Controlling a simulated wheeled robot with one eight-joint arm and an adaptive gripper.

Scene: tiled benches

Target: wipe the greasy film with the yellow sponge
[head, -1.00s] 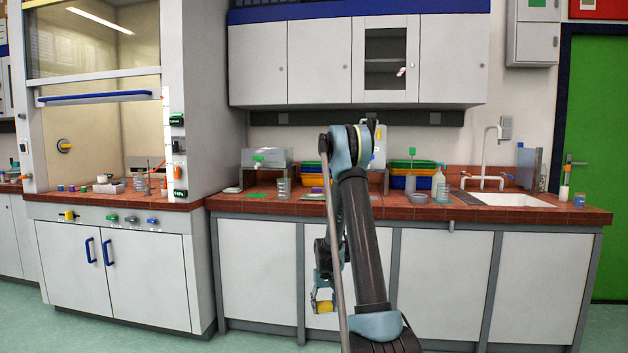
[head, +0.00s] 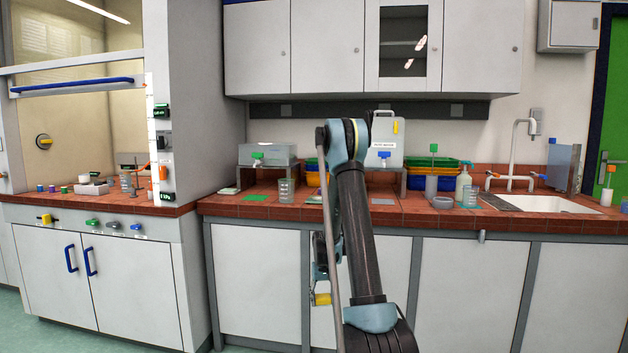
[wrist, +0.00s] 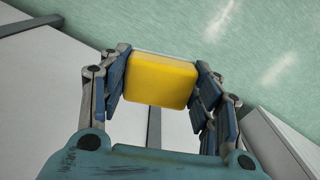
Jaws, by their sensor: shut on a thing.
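The yellow sponge (wrist: 160,82) is a rounded block held between the two fingers of my gripper (wrist: 161,72) in the wrist view. My gripper is shut on it, with a finger against each side. In the head view the sponge (head: 323,299) shows low in front of the white cabinet doors, below the bench top and partly behind my arm. My gripper (head: 320,288) hangs there, clear of the bench surface. I cannot make out the greasy film with certainty; my arm hides part of the red tiled bench (head: 405,212).
A green mat (head: 256,198), a glass beaker (head: 286,190) and a grey pad (head: 383,201) are on the bench. Blue bins (head: 440,183), a wash bottle (head: 463,185) and a sink (head: 545,203) are to the right. A fume hood (head: 75,130) stands left.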

